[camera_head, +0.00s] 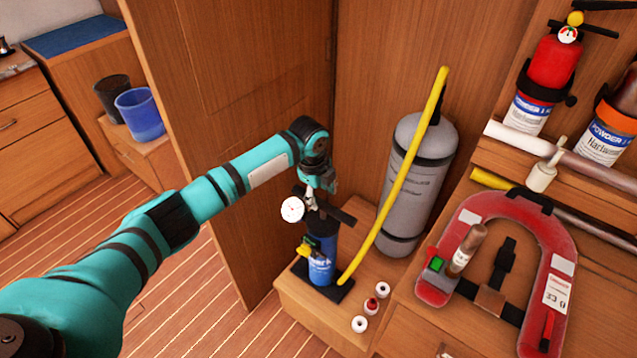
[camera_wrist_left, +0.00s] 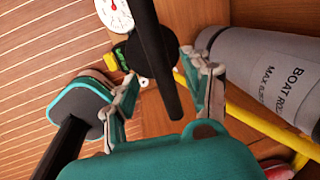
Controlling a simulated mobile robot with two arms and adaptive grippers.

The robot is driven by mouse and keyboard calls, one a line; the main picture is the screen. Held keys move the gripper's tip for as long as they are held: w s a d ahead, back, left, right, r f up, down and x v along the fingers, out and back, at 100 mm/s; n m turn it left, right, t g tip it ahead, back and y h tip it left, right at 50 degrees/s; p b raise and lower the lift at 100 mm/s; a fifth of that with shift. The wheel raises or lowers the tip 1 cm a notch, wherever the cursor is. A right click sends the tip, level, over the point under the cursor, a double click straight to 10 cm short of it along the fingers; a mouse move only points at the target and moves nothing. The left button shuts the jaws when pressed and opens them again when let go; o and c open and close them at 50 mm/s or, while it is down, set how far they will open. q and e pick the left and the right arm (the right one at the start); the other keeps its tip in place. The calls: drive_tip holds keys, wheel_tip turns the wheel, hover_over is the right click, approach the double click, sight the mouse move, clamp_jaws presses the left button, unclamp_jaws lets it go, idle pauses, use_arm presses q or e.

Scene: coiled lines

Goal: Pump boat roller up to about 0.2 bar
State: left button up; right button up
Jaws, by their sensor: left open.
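The boat roller (camera_head: 418,165) is a grey cylinder standing upright against the wooden panel. Its printed side shows at the right of the left wrist view (camera_wrist_left: 262,75). The blue hand pump (camera_head: 322,246) stands on a wooden ledge left of it, with a black crossbar handle (camera_head: 335,211) and a white round gauge (camera_head: 292,209). A yellow hose (camera_head: 408,170) runs from near the pump base up past the roller's top. My left gripper (camera_wrist_left: 160,68) is open at the pump handle, with the black bar between its fingers. Contact cannot be told. The gauge reading is too small to read.
Small white and red caps (camera_head: 371,304) lie on the ledge. A red horseshoe buoy (camera_head: 525,215) is at the right, below fire extinguishers (camera_head: 552,65). A tall wooden door (camera_head: 215,110) stands behind my left arm. Open floor (camera_head: 215,310) lies at the lower left.

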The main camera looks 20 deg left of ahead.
use_arm(q)
wheel_tip(320, 180, up, 6)
drive_tip(key=s, duration=0.1)
drive_tip(key=shift+a, duration=0.15)
drive_tip(key=shift+s+f, duration=0.1)
